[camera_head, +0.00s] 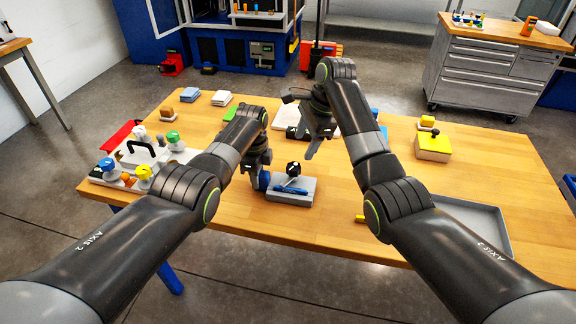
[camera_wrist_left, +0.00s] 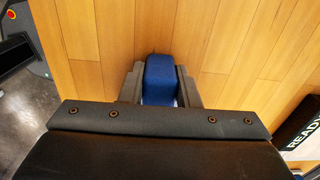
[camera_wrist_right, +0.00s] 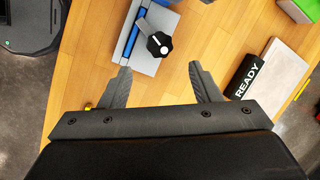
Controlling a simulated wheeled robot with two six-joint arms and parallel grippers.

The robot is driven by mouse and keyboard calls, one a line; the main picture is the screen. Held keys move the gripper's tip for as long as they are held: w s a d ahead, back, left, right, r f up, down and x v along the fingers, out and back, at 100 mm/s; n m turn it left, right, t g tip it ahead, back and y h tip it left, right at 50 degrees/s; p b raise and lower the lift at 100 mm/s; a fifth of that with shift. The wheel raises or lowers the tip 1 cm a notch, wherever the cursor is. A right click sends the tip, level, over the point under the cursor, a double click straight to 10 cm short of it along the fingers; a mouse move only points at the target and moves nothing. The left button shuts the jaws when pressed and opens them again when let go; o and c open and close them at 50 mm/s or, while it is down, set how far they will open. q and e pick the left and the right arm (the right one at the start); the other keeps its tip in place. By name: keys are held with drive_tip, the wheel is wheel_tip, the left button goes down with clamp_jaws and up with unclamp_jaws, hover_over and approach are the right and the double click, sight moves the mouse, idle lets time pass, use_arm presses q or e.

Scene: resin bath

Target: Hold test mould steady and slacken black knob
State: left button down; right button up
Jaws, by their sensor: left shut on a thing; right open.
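The test mould (camera_head: 302,196) is a grey block with a blue bar on top, flat on the wooden table. Its black knob (camera_head: 293,168) stands on top; in the right wrist view the knob (camera_wrist_right: 159,44) shows a white mark. My left gripper (camera_head: 262,180) is at the mould's left end, shut on its blue handle (camera_wrist_left: 160,75); the rest of the mould is out of the left wrist view. My right gripper (camera_head: 303,143) is open and empty, above and behind the mould. In its wrist view the knob lies beyond the fingertips (camera_wrist_right: 160,69), apart from them.
A tray of bottles with coloured caps (camera_head: 115,178) stands at the left. A grey tray (camera_head: 480,222) lies at the front right, a yellow box (camera_head: 434,148) behind it. Table right of the mould is mostly clear.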

sight(294, 166)
drive_tip(key=s+a+r+n+t+h, duration=0.2)
drive_tip(key=s+a+n+t+h, duration=0.15)
drive_tip(key=n, duration=1.15)
drive_tip(key=shift+y, duration=0.35)
drive_tip(key=x, duration=0.7)
drive_tip(key=d+x, duration=0.1)
drive_tip(key=x, duration=0.3)
drive_tip(key=shift+s+f, duration=0.15)
drive_tip(key=shift+f, duration=0.15)
drive_tip(key=c, duration=1)
